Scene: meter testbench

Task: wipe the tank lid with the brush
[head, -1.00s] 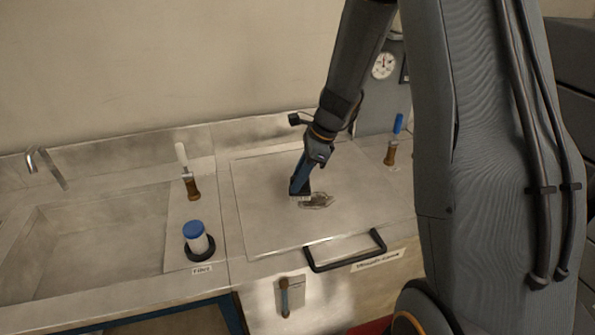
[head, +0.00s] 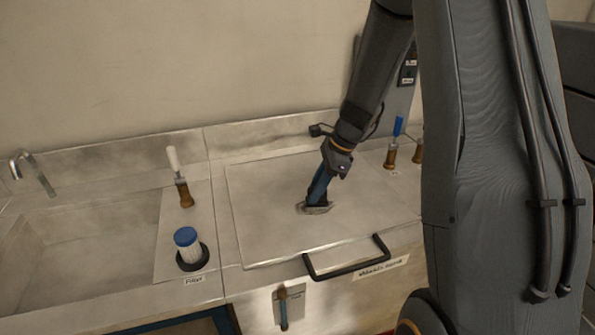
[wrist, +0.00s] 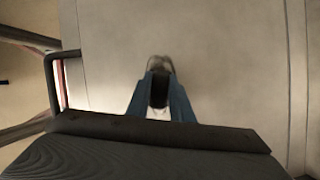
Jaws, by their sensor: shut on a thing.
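The tank lid (head: 265,205) is a flat grey metal plate with a black handle (head: 345,268) along its front edge. My gripper (head: 317,192) is over the middle of the lid, its blue fingers pointing down and tilted. It is shut on the dark brush (wrist: 159,88), which shows between the blue fingers in the wrist view. The brush's lower end is at the lid's surface. A small grey-brown patch (head: 316,210) shows at its foot; I cannot tell how much of it is stain and how much is brush. The rest of the lid looks bare.
Left of the lid are a sink basin (head: 85,255) with a tap (head: 35,172), a white-handled valve (head: 180,178) and a blue-capped filter (head: 188,245). Behind right stand blue-handled valves (head: 393,145). A latch (head: 283,306) is on the front panel.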

